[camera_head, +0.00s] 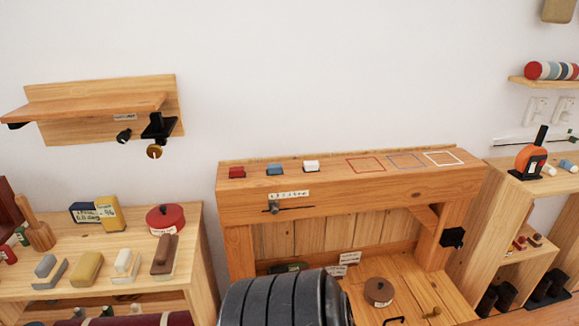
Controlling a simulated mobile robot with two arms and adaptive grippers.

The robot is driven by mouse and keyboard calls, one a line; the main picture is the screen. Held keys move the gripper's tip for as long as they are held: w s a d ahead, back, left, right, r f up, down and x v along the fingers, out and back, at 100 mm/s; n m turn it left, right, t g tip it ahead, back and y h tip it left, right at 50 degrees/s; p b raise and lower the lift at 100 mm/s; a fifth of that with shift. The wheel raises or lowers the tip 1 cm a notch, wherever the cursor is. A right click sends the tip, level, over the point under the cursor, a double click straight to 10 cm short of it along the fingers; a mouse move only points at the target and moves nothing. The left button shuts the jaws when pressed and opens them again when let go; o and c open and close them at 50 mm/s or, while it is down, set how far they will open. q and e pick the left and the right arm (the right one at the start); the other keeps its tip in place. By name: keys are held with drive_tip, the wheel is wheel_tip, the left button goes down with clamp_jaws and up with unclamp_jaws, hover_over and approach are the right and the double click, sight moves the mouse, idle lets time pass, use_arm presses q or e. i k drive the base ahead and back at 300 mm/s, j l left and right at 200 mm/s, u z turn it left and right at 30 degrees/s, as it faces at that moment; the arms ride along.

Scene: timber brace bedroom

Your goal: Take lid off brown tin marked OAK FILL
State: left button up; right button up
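A round brown tin (379,295) with a small knob on its flat top stands on the lower board of the wooden bench unit, right of the bottom middle. I cannot read any marking on it, so I cannot confirm OAK FILL. Its top looks closed. A red round tin (166,218) with a dark knob and a pale label stands on the left cabinet; its writing is too small to read. Neither of my grippers is in view.
The bench unit's upper shelf (300,205) overhangs the back of the board. A dark hook-shaped piece (393,321) and a small brass piece (433,312) lie near the brown tin. Blocks (87,268) crowd the left cabinet. A dark ribbed shape covers the lower middle.

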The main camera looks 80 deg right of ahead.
sight(380, 288)
drive_tip(key=z, duration=3.15)
